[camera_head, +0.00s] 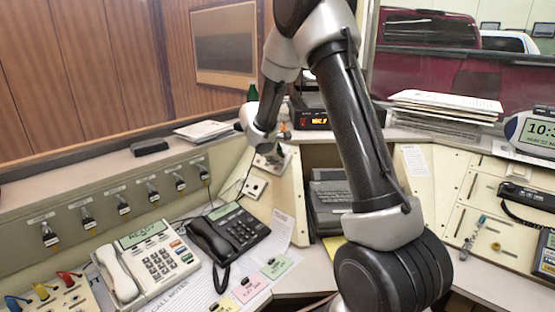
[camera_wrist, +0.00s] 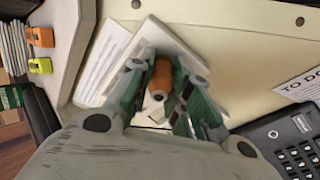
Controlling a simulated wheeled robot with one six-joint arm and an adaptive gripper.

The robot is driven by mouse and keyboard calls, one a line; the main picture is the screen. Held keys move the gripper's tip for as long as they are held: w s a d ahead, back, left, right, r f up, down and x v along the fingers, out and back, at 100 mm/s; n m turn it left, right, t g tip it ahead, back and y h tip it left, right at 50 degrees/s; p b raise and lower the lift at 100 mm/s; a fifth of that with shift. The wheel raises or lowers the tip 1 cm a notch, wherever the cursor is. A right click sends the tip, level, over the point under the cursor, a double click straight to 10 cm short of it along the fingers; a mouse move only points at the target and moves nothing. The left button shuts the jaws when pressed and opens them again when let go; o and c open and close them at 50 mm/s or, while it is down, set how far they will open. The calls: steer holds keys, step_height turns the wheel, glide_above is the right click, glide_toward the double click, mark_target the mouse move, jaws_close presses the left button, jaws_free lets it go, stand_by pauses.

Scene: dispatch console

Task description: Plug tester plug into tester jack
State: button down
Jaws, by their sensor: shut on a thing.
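My gripper (camera_wrist: 159,72) is shut on an orange cylindrical plug (camera_wrist: 160,76), which I take to be the tester plug; its green-and-grey fingers sit on both sides of it. A white plate (camera_wrist: 178,34) lies behind the fingertips against the cream panel. The fingers and plug cover part of it, so I cannot see a jack hole or tell whether the plug touches it. In the head view my gripper (camera_head: 270,152) is small and partly hidden at the angled panel, beside a white plate with a dark socket (camera_head: 256,187).
A black desk phone (camera_head: 230,232) stands just below the panel, and its keypad (camera_wrist: 292,152) shows in the wrist view. A dark cord hangs near my gripper.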

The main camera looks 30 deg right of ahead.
steer(key=shift+a+r, duration=0.2)
steer(key=shift+s+a+r, duration=0.15)
steer(key=shift+a+r, duration=0.05)
steer(key=shift+r, duration=0.05)
steer(key=shift+s+a+r, duration=0.2)
steer(key=shift+a+r, duration=0.25)
steer(key=shift+r, duration=0.1)
steer(key=v, duration=0.3)
steer(key=shift+w+a+r, duration=0.15)
steer(key=shift+a+r, duration=0.05)
steer(key=shift+a, duration=0.3)
steer(key=shift+a, duration=0.1)
steer(key=a+f+n, duration=0.3)
steer(key=a+f, duration=0.5)
steer(key=a, duration=0.3)
steer(key=shift+n+g, duration=0.4)
steer(key=shift+n, duration=0.3)
steer(key=shift+w+d+f, duration=0.2)
steer(key=shift+d+f, duration=0.45)
steer(key=shift+f, duration=0.05)
steer(key=shift+w+d+f, duration=0.15)
steer(key=shift+d+f, duration=0.5)
steer(key=shift+f, duration=0.1)
steer(key=shift+w+d+f, duration=0.2)
steer(key=shift+d+f, duration=0.4)
steer(key=shift+f, duration=0.1)
